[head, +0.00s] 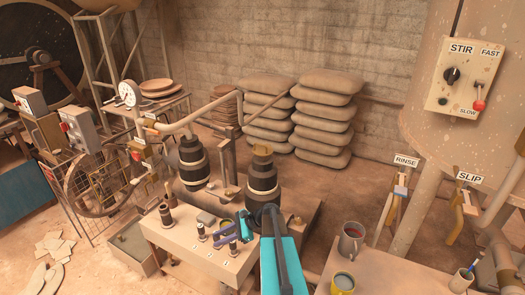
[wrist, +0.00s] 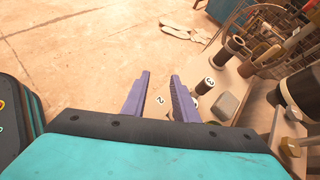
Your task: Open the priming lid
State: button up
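My gripper (head: 224,236) is over the right part of the small bench in the head view, with its purple fingers pointing left. In the wrist view its two fingers (wrist: 160,98) stand apart with nothing gripped between them. Two black pump cylinders with pale bands stand behind the bench: a left one (head: 193,163) and a right one (head: 263,180). The right cylinder has a tan cap (head: 262,149) on top, apart from my gripper. I cannot tell for certain which part is the priming lid. My arm hides the right cylinder's lower part.
The bench (head: 185,237) carries small dark fittings (head: 201,232) beside number labels; one fitting (wrist: 234,44) shows in the wrist view. A grey mug (head: 351,240) and a yellow mug (head: 342,284) stand at lower right. Stacked sacks (head: 328,115) lie behind the cylinders. A pipe (head: 200,115) crosses above.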

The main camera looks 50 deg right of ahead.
jog(key=s+d+r+m+t+h+p, duration=0.1)
jog(key=s+d+r+m+t, duration=0.1)
jog(key=d+r, duration=0.7)
jog(key=s+d+r+m+t+h+p, duration=0.1)
jog(key=s+d+r+m+t, duration=0.2)
jog(key=d+r, duration=0.7)
jog(key=s+d+r+m+t+h+p, duration=0.1)
jog(key=d+r+m+t, duration=0.3)
jog(key=d+r, duration=0.6)
jog(key=s+d+m, duration=0.1)
jog(key=d, duration=0.4)
jog(key=shift+s+m+t+h, duration=0.3)
jog(key=shift+s+m, duration=0.1)
jog(key=shift+w+d, duration=0.1)
jog(key=p+x, duration=0.3)
jog(key=x, duration=0.8)
jog(key=shift+w+p, duration=0.3)
jog(key=shift+w, duration=0.05)
jog(key=shift+x, duration=1.05)
jog(key=shift+f, duration=0.1)
grip_shut()
